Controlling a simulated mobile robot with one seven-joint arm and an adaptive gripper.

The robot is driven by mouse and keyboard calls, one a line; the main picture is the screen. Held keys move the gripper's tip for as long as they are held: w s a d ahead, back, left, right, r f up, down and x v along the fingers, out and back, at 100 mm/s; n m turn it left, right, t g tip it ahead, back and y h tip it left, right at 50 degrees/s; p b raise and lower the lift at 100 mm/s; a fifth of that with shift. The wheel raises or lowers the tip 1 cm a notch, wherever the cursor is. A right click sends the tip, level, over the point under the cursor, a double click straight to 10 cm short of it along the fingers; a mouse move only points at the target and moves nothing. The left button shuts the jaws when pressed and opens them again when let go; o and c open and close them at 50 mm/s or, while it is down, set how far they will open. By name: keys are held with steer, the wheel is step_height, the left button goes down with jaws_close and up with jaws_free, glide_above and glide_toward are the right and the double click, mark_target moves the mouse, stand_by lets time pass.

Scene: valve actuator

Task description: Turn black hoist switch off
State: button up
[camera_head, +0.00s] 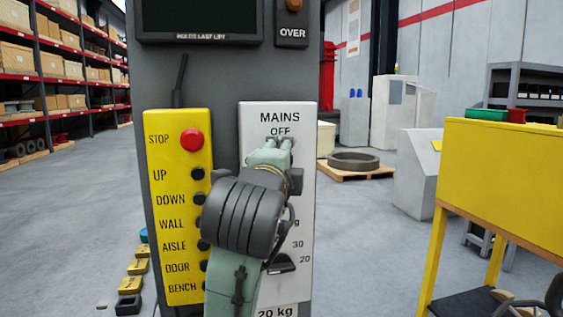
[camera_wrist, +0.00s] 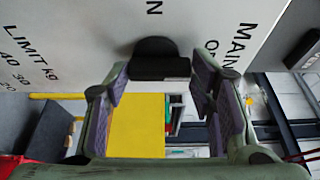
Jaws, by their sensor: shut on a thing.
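The white MAINS panel (camera_head: 250,125) has OFF printed near its top. My gripper (camera_head: 272,148) reaches it from below, with its fingertips just under the OFF label, and hides the switch in the head view. In the wrist view, the black switch (camera_wrist: 158,60) stands out from the white panel between the two fingertips of my gripper (camera_wrist: 160,72). My gripper is shut on it. Parts of the MAINS and OFF lettering show right of the switch and an N shows above it. I cannot tell which label the handle points to.
A yellow button panel (camera_head: 175,220) with a red STOP button (camera_head: 192,140) and several black buttons stands close left of my arm. A black limit knob (camera_head: 281,263) sits lower on the white panel.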

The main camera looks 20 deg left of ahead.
steer(key=o, duration=1.2)
steer(key=shift+c, duration=0.2)
steer(key=v, duration=1.2)
